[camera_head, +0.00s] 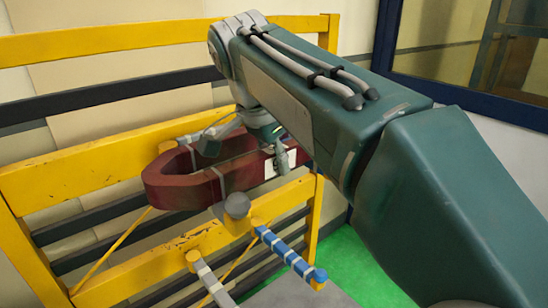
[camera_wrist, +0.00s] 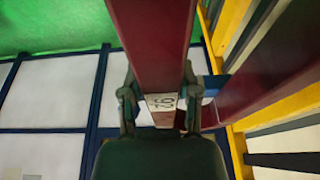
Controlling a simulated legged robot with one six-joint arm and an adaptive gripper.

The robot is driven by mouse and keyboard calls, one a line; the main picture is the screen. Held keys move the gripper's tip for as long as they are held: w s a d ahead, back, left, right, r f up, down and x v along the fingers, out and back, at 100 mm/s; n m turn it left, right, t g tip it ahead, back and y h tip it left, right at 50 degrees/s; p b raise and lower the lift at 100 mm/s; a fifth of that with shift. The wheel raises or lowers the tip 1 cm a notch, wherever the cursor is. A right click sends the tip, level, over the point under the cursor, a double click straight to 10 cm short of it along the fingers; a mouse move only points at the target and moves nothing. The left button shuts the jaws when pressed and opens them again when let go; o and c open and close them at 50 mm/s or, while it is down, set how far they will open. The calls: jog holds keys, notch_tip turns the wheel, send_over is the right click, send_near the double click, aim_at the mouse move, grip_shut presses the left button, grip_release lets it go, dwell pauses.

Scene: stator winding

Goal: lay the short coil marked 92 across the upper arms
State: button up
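The dark red coil (camera_head: 185,190), a long closed loop, is level in front of the yellow rack in the head view. In the wrist view its bar (camera_wrist: 152,45) runs between my fingers, with a white label reading 92 upside down. My gripper (camera_head: 281,158) is at the coil's right end; in the wrist view my gripper (camera_wrist: 160,98) has a finger on each side of the bar, seemingly closed on it. A grey round-ended upper arm (camera_head: 237,205) shows at the coil's near side. I cannot tell whether the coil rests on it or hangs just above.
A blue-and-white banded arm (camera_head: 290,255) and a grey-and-white banded arm (camera_head: 211,281) stick out below the coil. The yellow rack (camera_head: 75,175) with dark rails stands behind. Green floor (camera_head: 335,262) is clear at lower right.

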jog(key=shift+o, duration=0.8)
jog(key=shift+a, duration=0.25)
jog(key=shift+a, duration=0.15)
jog(key=shift+v, duration=3.85)
